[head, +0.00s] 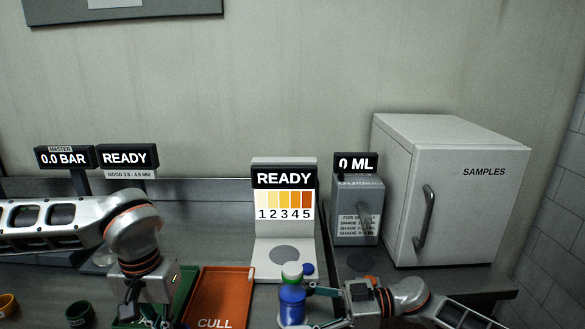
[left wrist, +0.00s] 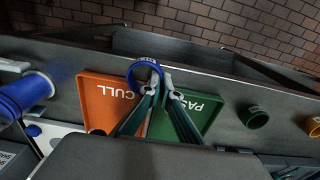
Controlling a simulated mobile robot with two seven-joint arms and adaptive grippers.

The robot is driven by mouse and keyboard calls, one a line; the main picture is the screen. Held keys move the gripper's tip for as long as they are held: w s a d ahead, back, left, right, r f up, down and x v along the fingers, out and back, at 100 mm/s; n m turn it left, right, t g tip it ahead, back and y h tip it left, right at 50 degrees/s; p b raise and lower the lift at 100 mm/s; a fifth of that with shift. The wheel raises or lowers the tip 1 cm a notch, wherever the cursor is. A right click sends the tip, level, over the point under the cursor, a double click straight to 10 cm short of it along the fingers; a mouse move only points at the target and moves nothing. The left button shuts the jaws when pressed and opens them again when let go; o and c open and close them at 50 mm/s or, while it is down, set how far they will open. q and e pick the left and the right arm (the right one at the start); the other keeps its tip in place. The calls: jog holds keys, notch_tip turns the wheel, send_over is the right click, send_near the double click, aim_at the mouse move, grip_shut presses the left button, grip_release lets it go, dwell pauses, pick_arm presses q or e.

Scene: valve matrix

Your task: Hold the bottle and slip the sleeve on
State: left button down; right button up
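The bottle (head: 291,305) is blue with a pale shoulder and a green top, and stands upright at the bottom centre of the head view. In the left wrist view it (left wrist: 28,95) shows at the left edge. My right gripper (head: 308,305) has its fingers at the bottle's side and appears shut on it; the far contact is hidden. The sleeve is a blue ring (left wrist: 131,72) with small lettering. My left gripper (left wrist: 158,80) is shut on its wall. In the head view my left gripper (head: 146,314) hangs over the trays, left of and apart from the bottle.
An orange CULL tray (head: 222,290) and a green PASS tray (left wrist: 205,112) lie under my left gripper. Green (head: 79,313) and orange (head: 8,304) rings lie left. Behind the bottle stand a READY shade station (head: 284,235), a 0 ML dispenser (head: 358,205) and a SAMPLES cabinet (head: 460,205).

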jog(key=c, duration=1)
pick_arm(q)
jog(key=w+d+r+n, duration=0.4)
jog(key=w+d+r, duration=0.3)
jog(key=d+r, duration=0.25)
jog(key=d+r+n, duration=0.5)
jog(key=d+r, duration=0.5)
jog(key=d, duration=0.3)
jog(key=shift+s+d+f, duration=0.1)
jog(key=shift+f, duration=1.45)
jog(key=shift+s+d+f, duration=0.1)
jog(key=shift+f, duration=1.4)
